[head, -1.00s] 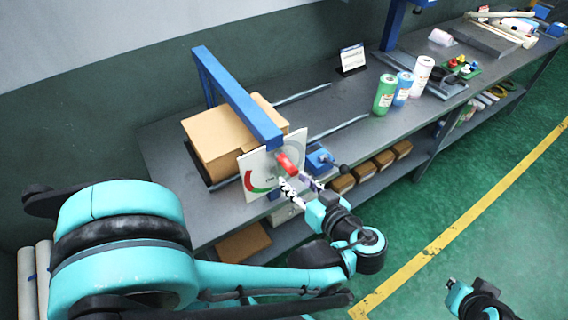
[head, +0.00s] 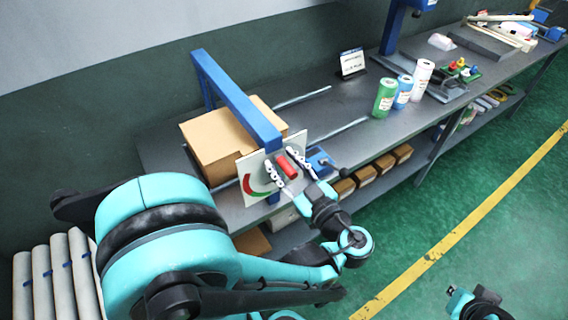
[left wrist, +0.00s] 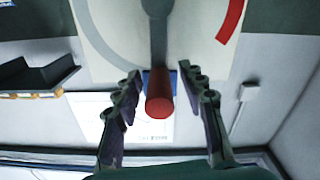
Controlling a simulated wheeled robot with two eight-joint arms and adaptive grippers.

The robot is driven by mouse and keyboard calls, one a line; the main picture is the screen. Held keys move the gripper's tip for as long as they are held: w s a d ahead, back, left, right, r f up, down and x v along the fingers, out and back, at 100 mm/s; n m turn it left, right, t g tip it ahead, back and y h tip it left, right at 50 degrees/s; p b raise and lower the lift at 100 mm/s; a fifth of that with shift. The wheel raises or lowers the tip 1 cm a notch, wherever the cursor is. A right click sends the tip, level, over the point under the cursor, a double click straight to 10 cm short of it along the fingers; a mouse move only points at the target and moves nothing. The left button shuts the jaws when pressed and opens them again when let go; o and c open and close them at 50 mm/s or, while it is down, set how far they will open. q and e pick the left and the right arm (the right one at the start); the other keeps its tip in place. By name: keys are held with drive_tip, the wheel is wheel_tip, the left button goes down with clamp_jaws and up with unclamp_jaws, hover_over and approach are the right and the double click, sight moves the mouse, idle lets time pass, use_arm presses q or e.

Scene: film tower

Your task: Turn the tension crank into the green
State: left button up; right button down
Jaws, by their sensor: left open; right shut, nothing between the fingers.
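The tension crank has a red handle (head: 287,165), which sticks out from a white dial board (head: 276,176) under the blue frame. The board carries a red arc, a green part low down and a grey arc. In the left wrist view the red knob (left wrist: 159,108) sits at the end of a grey crank arm (left wrist: 157,40). My left gripper (head: 280,159) is open, with one finger on each side of the red handle. In the left wrist view gaps show between knob and fingers (left wrist: 160,76). My right gripper (head: 454,291) is shut and empty, low at the right, away from the bench.
A cardboard box (head: 222,140) sits behind the dial under the blue frame (head: 235,97). A small blue block (head: 320,160) with a black-knobbed lever stands right of the dial. Green (head: 385,96), blue and white rolls stand further right. The floor in front is clear.

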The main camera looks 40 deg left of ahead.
use_arm(q)
clamp_jaws()
drive_tip(key=shift+a, duration=0.1)
